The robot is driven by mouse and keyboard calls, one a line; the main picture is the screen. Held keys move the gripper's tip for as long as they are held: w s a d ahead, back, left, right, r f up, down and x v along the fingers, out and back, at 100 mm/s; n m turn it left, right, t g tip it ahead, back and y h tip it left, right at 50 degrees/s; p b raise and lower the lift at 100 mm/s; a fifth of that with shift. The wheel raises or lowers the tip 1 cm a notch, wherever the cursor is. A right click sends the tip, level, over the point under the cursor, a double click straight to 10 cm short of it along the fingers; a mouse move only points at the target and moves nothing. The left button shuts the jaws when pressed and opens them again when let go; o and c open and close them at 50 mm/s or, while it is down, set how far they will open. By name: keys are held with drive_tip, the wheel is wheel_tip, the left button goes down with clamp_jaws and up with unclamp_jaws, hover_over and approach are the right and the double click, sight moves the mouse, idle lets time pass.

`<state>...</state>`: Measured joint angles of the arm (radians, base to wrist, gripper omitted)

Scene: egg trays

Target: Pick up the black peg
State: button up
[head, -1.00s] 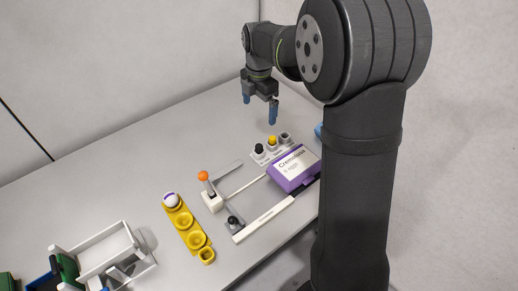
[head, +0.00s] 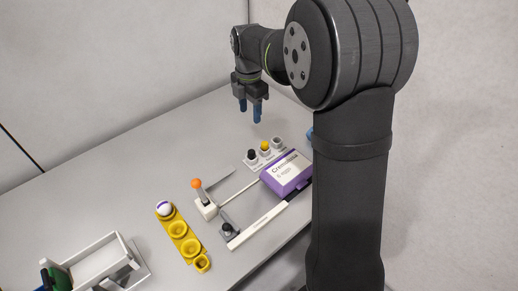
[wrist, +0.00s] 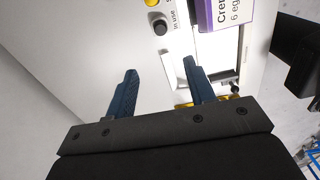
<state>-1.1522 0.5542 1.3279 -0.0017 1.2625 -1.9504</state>
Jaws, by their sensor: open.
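The black peg (head: 252,155) stands in the left spot of a small white holder (head: 264,161), beside a yellow peg (head: 265,147). In the wrist view the black peg (wrist: 160,27) shows near the top, close to an "in use" label. My gripper (head: 250,117) is open and empty, well above the table and behind the holder in the head view.
A purple and white egg box (head: 288,176) stands right of the holder. A yellow egg tray (head: 188,246) and a white bin (head: 108,262) lie left.

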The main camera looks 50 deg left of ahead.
drive_tip(key=m, duration=0.5)
drive_tip(key=m+h, duration=0.1)
drive_tip(key=m, duration=0.9)
hover_over(251, 151)
drive_tip(key=f, duration=1.1)
drive_tip(key=shift+s+a+f, duration=0.2)
drive_tip(key=shift+s+a, duration=0.15)
drive_tip(key=shift+a, duration=0.05)
drive_tip(key=shift+w+d+f, duration=0.1)
drive_tip(key=shift+d+f, duration=0.05)
drive_tip(key=shift+f, duration=0.75)
drive_tip(key=shift+w+d+f, duration=0.15)
drive_tip(key=shift+f, duration=0.75)
drive_tip(key=shift+w+d+f, duration=0.1)
drive_tip(key=shift+d+f, duration=0.05)
drive_tip(key=shift+f, duration=0.75)
drive_tip(key=c, duration=1)
